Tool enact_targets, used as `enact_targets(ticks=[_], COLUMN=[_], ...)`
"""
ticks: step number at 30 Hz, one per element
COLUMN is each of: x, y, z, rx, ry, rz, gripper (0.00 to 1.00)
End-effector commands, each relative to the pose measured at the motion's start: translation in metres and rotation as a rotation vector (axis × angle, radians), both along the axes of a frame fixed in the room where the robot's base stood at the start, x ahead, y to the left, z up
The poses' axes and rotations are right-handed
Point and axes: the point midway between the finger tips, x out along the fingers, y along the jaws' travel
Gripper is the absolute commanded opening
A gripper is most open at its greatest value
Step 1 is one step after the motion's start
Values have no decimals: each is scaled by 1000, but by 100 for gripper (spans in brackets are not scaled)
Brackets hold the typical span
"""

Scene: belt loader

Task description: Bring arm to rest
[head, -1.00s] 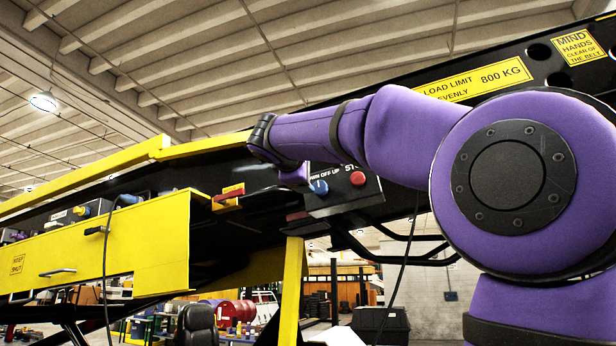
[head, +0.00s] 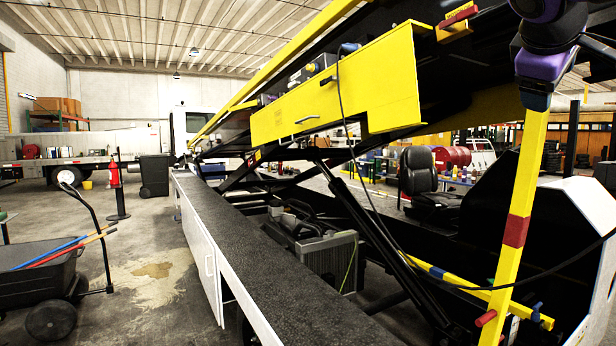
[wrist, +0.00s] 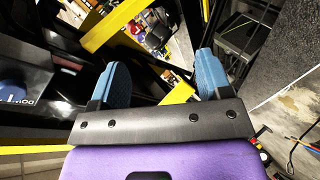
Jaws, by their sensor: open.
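In the wrist view my gripper (wrist: 160,82) is open, with its two blue-grey fingers spread apart and nothing between them. Its purple body fills the bottom of that view. In the head view part of my purple arm (head: 540,60) hangs at the upper right, next to the yellow post. The gripper's fingertips are not clear there.
The belt loader's yellow panel (head: 345,90) and raised boom cross the middle. A yellow post (head: 520,200) with a red band stands close by the arm. A black seat (head: 425,175) is behind.

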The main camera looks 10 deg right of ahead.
Motion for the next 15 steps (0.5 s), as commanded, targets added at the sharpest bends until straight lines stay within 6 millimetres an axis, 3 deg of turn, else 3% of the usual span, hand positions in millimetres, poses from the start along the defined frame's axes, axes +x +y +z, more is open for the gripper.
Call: enact_targets(ticks=[1,3,9,12,15], x=[-10,-23,-68,-91,-109], y=[14,31,82,103,118], z=[-31,-71,-180,-224,-255], rx=[87,216,575,726,837], ry=[7,14,51,77,97], rz=[16,22,1,-30,-60], gripper=[71,71,71,71,71])
